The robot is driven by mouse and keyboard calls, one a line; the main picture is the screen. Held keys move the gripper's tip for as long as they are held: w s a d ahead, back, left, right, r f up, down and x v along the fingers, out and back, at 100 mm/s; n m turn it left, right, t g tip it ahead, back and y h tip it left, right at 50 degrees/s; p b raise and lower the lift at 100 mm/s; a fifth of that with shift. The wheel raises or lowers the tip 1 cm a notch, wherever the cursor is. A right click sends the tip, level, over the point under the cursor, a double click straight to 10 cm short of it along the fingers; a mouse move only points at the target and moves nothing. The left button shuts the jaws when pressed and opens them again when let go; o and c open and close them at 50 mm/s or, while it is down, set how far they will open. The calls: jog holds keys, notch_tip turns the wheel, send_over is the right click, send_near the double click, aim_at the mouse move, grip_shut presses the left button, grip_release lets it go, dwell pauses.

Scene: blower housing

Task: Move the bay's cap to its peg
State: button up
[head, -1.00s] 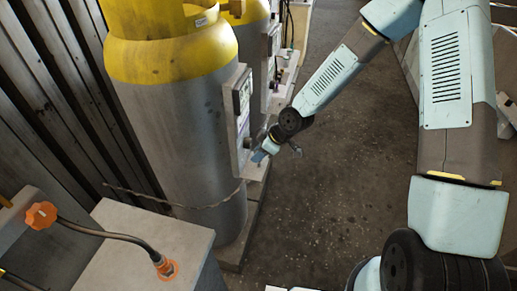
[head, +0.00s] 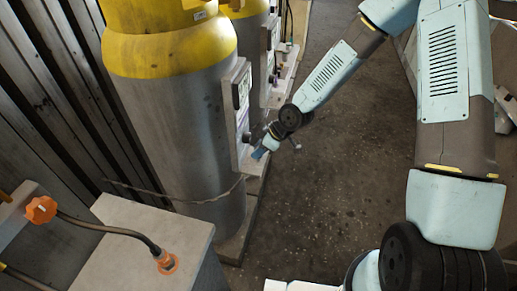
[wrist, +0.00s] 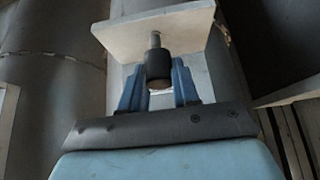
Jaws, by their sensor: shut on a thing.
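The cap is a dark cylinder (wrist: 158,66) between the two blue fingers of my gripper (wrist: 158,88) in the wrist view. My gripper is shut on it. A short grey metal peg (wrist: 155,40) stands out from a pale plate (wrist: 180,25) and meets the cap's far end. I cannot tell whether the peg goes into the cap. In the head view my gripper (head: 262,153) is small, low beside the panel (head: 240,110) on the grey cylinder's right. The cap cannot be made out there.
A large grey cylinder with a yellow top (head: 175,110) stands left of my gripper, with a thin cable (head: 190,201) around it. A grey box (head: 130,240) with an orange knob (head: 41,210) and hose is at lower left.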

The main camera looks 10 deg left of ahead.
jog(key=shift+f, duration=1.35)
jog(key=o, duration=1.1)
jog(key=shift+v, duration=6.85)
